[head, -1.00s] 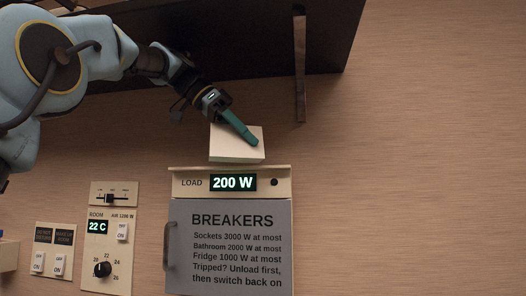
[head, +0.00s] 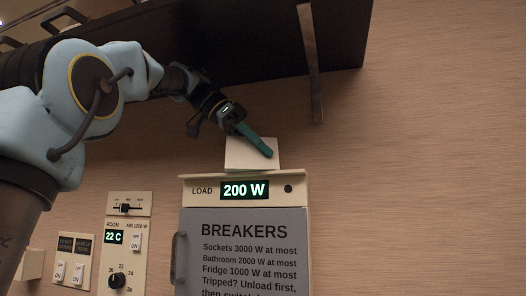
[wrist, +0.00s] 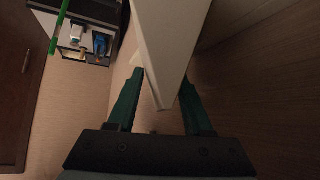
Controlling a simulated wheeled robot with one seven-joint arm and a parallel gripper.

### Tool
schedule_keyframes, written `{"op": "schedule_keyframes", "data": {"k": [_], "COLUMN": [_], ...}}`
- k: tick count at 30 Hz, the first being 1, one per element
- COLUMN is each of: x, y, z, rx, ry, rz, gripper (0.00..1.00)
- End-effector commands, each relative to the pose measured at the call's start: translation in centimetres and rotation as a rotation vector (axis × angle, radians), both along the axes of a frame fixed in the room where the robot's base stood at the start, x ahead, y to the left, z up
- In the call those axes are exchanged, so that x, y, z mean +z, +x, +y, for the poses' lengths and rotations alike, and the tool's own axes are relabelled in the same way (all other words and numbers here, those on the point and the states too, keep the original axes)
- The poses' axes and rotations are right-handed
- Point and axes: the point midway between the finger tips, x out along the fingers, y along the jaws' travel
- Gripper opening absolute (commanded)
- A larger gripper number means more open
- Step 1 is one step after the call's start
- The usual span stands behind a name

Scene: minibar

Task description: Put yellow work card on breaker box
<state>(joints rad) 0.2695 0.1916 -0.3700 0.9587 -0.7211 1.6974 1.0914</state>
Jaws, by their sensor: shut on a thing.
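The work card (head: 243,158) is a pale, cream-looking thing in the head view; it does not look clearly yellow. It sits just above the top edge of the breaker box (head: 290,226), and whether they touch is unclear. My gripper (head: 267,150) comes from the upper left, with a teal finger across the card's face. In the wrist view, the teal fingers are on either side of the card (wrist: 170,50), shut on it. The breaker box has a grey door with a handle at left and a load display (head: 245,190) reading 200 W.
A dark overhead shelf (head: 230,40) with a bracket (head: 310,65) is above the arm. A room control panel (head: 117,240) and switches (head: 68,268) are left of the box. The wall to the right is bare.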

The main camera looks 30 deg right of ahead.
Motion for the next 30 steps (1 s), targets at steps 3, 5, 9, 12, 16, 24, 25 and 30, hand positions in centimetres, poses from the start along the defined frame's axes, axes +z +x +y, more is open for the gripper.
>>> {"op": "schedule_keyframes", "data": {"k": [3, 5, 9, 12, 16, 24, 25, 30], "x": [0.0, 0.0, 0.0, 0.0, 0.0, 0.7, 0.6, 0.6], "y": [0.0, 0.0, 0.0, 0.0, 0.0, 1.0, 1.2, 2.5], "z": [0.0, 0.0, 0.0, 0.0, 0.0, 2.2, 2.8, 6.4], "rx": [0.0, 0.0, 0.0, 0.0, 0.0, 0.006, 0.006, 0.006], "ry": [0.0, 0.0, 0.0, 0.0, 0.0, 0.001, 0.001, 0.0], "rz": [0.0, 0.0, 0.0, 0.0, 0.0, -0.001, -0.001, -0.001], "gripper": [0.61, 0.68, 0.82, 0.82, 0.82, 0.82, 0.82, 0.82]}}
